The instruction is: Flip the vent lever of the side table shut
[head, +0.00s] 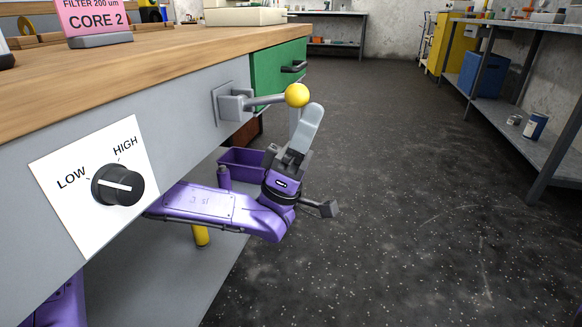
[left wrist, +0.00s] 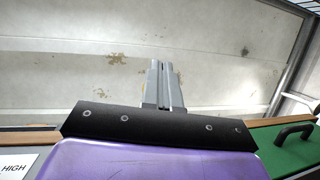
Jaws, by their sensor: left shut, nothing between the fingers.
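The vent lever (head: 265,100) is a grey rod with a yellow ball knob (head: 297,95), sticking out roughly level from a grey bracket (head: 234,104) on the side table's grey front panel (head: 190,95). My left gripper (head: 313,112) points up with its fingers together and nothing between them. Its fingertips are just below and right of the knob in the head view; I cannot tell whether they touch it. My right gripper is not in view.
A dial (head: 118,185) marked LOW and HIGH is on the panel at left. A green drawer (head: 277,75) with a dark handle lies beyond the lever. A purple bin (head: 242,163) is below. The floor to the right is clear up to a metal shelf (head: 545,125).

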